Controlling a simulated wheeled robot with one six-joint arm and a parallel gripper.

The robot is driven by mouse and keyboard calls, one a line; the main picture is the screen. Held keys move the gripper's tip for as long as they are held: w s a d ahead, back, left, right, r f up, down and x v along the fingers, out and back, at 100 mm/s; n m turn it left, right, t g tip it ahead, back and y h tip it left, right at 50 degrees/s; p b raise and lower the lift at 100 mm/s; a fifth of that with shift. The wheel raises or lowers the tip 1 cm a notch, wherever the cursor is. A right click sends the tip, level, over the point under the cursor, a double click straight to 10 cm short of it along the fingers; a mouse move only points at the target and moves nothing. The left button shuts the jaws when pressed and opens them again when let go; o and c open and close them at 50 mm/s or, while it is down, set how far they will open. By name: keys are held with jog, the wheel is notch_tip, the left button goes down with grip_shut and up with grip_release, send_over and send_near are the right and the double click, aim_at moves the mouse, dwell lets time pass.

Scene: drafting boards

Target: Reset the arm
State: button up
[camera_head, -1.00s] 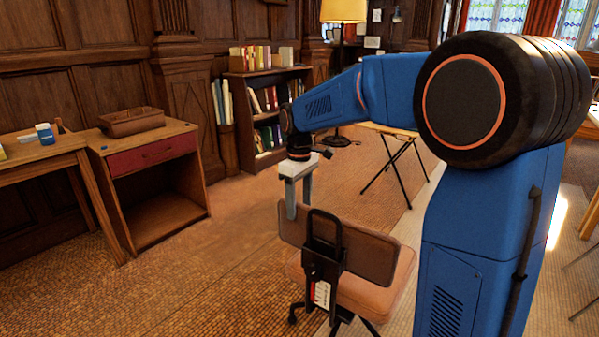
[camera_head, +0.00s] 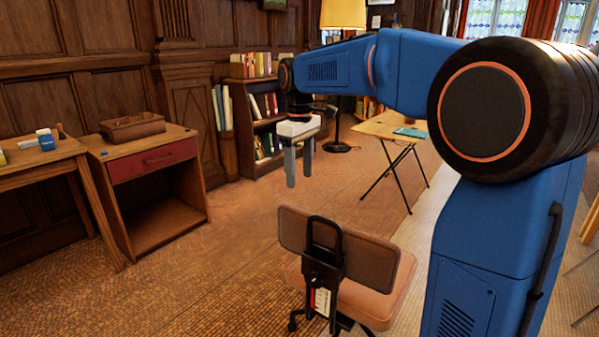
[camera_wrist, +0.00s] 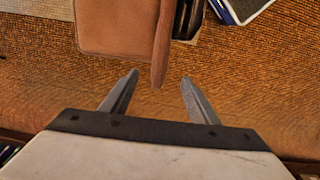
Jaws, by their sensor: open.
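My gripper (camera_head: 299,168) hangs from my blue arm with its fingers pointing down, in the middle of the head view. It is in the air above the floor, behind and above the back of the brown chair (camera_head: 350,262). In the wrist view my gripper (camera_wrist: 159,85) shows two grey fingers spread apart with nothing between them. The chair (camera_wrist: 112,30) shows beyond the fingertips in that view, apart from them.
A cabinet with a red drawer (camera_head: 153,160) and a wooden box (camera_head: 133,127) on top stands at left, beside a wooden table (camera_head: 40,152). A bookshelf (camera_head: 229,143) stands behind. A folding table (camera_head: 378,127) is at the back right. Open floor (camera_head: 215,255) lies left of the chair.

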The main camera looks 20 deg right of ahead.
jog(key=s+d+f+m+t, duration=0.1)
jog(key=s+d+f+m, duration=0.1)
jog(key=s, duration=0.7)
jog(key=s+d+f+m+t, duration=0.1)
jog(key=s+d+m, duration=0.15)
jog(key=s, duration=0.75)
jog(key=s+d+f+m+t, duration=0.2)
jog(key=s+f+m, duration=0.1)
jog(key=s+f, duration=0.8)
jog(key=s, duration=0.3)
jog(key=shift+d+t, duration=0.15)
jog(key=shift+t, duration=0.25)
jog(key=shift+o, duration=0.4)
jog(key=shift+f, duration=0.1)
